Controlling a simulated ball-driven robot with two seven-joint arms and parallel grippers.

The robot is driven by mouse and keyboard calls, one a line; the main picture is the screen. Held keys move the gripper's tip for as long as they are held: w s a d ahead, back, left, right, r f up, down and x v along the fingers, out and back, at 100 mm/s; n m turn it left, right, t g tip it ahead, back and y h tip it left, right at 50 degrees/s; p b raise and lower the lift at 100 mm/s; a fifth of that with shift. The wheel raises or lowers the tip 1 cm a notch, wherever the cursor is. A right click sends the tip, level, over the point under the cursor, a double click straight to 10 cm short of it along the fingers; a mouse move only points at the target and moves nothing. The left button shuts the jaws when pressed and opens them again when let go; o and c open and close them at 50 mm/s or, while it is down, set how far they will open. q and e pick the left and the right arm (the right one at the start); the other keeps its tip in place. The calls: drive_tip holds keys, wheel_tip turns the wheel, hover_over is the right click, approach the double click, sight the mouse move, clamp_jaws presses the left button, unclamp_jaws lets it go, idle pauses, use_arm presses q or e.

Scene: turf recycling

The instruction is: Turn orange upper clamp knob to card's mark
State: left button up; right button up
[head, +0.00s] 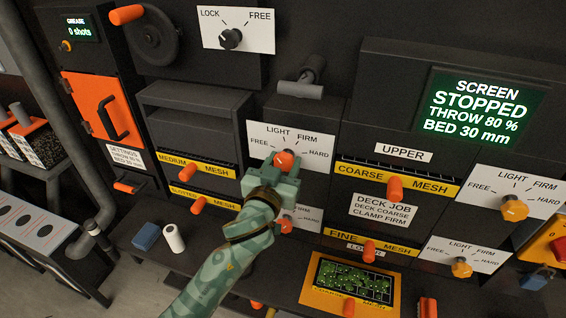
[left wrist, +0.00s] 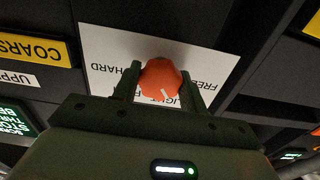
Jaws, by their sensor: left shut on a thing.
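My left gripper (head: 284,168) is shut on the orange knob (head: 287,158) of the upper-left dial plate (head: 262,136), marked FREE, LIGHT, FIRM, HARD. In the left wrist view its fingers (left wrist: 161,88) stand on both sides of the faceted knob (left wrist: 160,76). The plate (left wrist: 115,45) appears upside down there. The knob's white pointer line faces the lettered arc, around LIGHT and FIRM; the fingers partly cover the letters, so the exact mark is unclear. The white card (head: 385,210) reads DECK JOB, DECK COARSE, CLAMP FIRM. My right gripper is not in view.
A lower dial with an orange knob (head: 286,226) sits just below my gripper. Two amber knobs (head: 514,208) (head: 461,267) are on right-hand dials. Orange drawer handles (head: 394,188) stick out nearby. The screen (head: 483,108) reads STOPPED. A LOCK/FREE switch (head: 231,38) is above.

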use_arm(q)
drive_tip(key=m+p, duration=0.1)
drive_tip(key=m, duration=0.2)
drive_tip(key=m+p, duration=0.1)
drive_tip(key=m, duration=0.2)
drive_tip(key=shift+m, duration=0.3)
drive_tip(key=m+p, duration=0.1)
drive_tip(key=m, duration=0.2)
drive_tip(key=shift+m, duration=0.3)
drive_tip(key=shift+m+p, duration=0.45)
drive_tip(key=shift+m, duration=1.05)
drive_tip(key=o, duration=1)
drive_tip(key=shift+c, duration=0.2)
drive_tip(key=v, duration=1.6)
drive_tip(key=shift+s+b, duration=0.2)
drive_tip(key=shift+b, duration=0.15)
